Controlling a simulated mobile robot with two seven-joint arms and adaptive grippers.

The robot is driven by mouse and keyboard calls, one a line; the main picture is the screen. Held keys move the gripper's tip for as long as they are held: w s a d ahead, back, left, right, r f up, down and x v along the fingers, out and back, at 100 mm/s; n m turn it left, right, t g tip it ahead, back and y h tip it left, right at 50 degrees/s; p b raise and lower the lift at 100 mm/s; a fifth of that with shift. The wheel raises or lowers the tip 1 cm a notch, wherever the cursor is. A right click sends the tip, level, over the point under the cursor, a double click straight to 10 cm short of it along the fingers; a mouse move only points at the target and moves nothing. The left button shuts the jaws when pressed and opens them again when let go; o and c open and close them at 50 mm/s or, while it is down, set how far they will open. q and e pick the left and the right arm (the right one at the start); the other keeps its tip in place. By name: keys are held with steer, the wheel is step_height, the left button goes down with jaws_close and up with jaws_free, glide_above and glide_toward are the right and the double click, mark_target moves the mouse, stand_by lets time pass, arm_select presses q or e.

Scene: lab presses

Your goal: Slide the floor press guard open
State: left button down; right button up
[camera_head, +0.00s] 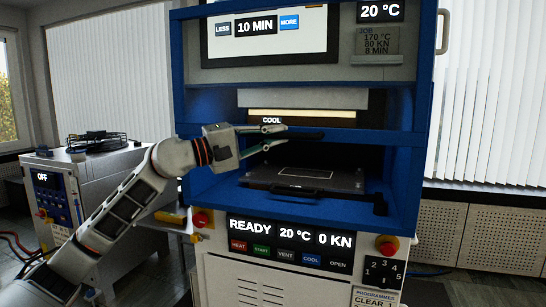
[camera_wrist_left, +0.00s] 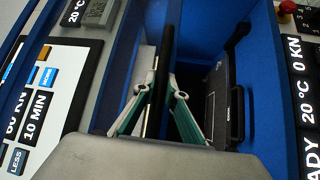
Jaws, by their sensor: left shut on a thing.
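The floor press has a blue frame (camera_head: 190,80) and an open-fronted bay. A blue crossbar (camera_head: 380,137) runs across the bay and looks like the guard's lower edge. A dark handle bar (camera_head: 312,136) lies along it. My left gripper (camera_head: 284,135) is shut on this handle, one finger above and one below. In the left wrist view the dark handle (camera_wrist_left: 164,50) runs between the fingertips of the left gripper (camera_wrist_left: 168,88). The bay shows open below the crossbar; how far the guard has slid is hard to tell. My right gripper is not in view.
A panel reading READY (camera_head: 290,240) is below, with red knobs at both sides. A grey machine (camera_head: 110,180) stands left. A grab handle (camera_head: 443,32) juts out at upper right.

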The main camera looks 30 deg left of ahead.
arm_select(q)
step_height(320, 180, up, 4)
steer(key=shift+r+p, duration=0.25)
steer(key=shift+p, duration=0.65)
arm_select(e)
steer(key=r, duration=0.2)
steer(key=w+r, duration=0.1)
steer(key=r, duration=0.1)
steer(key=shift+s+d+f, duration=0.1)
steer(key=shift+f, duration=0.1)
arm_select(q)
steer(key=c, duration=2)
jaws_free()
steer(key=shift+c, duration=0.2)
steer(key=shift+f, duration=0.1)
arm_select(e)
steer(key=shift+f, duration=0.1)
